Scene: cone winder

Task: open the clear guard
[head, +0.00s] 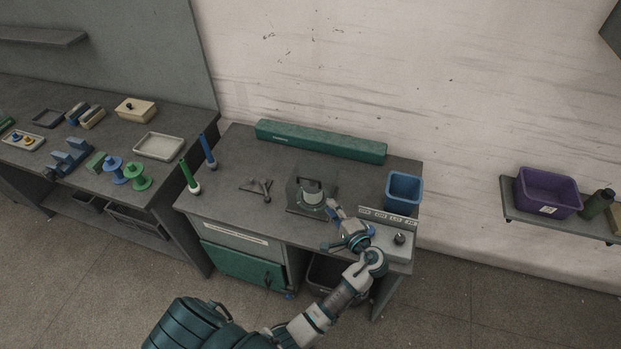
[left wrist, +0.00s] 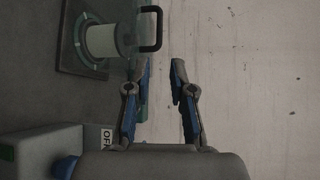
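The cone winder (head: 311,193) stands on the middle of the workbench, with a pale cone on a round green-edged base. The clear guard (head: 326,175) is a faint see-through cover around the cone; its edges are hard to make out, and it looks closed. In the left wrist view, a black handle (left wrist: 157,30) sticks out beside the white cone (left wrist: 104,40). My left gripper (head: 337,222) is just right of and in front of the winder. In its wrist view the fingers (left wrist: 159,72) are apart and empty, short of the handle. My right gripper is not in view.
A long green box (head: 320,142) lies along the back. Blue and green spindles (head: 190,178) stand left.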

